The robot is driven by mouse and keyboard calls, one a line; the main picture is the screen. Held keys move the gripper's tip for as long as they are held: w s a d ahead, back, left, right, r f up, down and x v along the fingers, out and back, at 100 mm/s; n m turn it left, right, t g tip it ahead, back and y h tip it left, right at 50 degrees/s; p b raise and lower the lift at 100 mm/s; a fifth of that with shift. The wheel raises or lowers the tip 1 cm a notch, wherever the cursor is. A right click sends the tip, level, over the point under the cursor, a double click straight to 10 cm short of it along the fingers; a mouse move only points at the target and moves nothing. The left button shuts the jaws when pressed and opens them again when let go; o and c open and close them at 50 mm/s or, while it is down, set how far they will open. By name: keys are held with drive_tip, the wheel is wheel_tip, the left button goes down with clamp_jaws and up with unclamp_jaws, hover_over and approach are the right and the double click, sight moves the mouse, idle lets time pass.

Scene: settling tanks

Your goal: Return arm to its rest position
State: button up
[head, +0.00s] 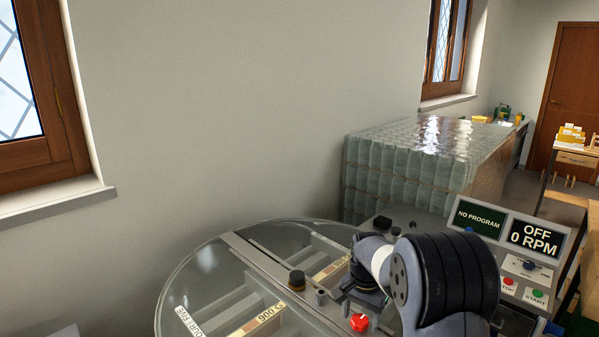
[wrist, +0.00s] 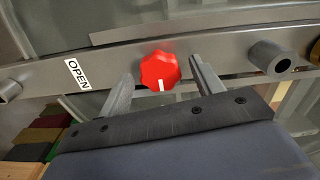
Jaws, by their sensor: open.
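My gripper (wrist: 160,88) is open, and its two fingers show in the wrist view on either side of a red knob (wrist: 159,70). The knob has a white mark at its lower edge and sits on a grey metal bar (wrist: 220,62) beside an "OPEN" label (wrist: 77,74). I cannot tell whether the fingers touch the knob. In the head view my arm (head: 440,285) reaches over the round clear-topped machine (head: 205,262), and the red knob (head: 359,322) shows just below my gripper (head: 362,305).
A control panel (head: 507,250) at right reads "NO PROGRAM" and "OFF 0 RPM". A stack of wrapped jars (head: 400,165) stands behind the machine. A black knob (head: 297,281) sits on the machine's bar. The wall with windows (head: 30,90) is at left.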

drive_tip(key=shift+r+m, duration=0.15)
drive_tip(key=shift+m, duration=0.75)
drive_tip(key=shift+r, duration=0.75)
drive_tip(key=shift+s, duration=0.1)
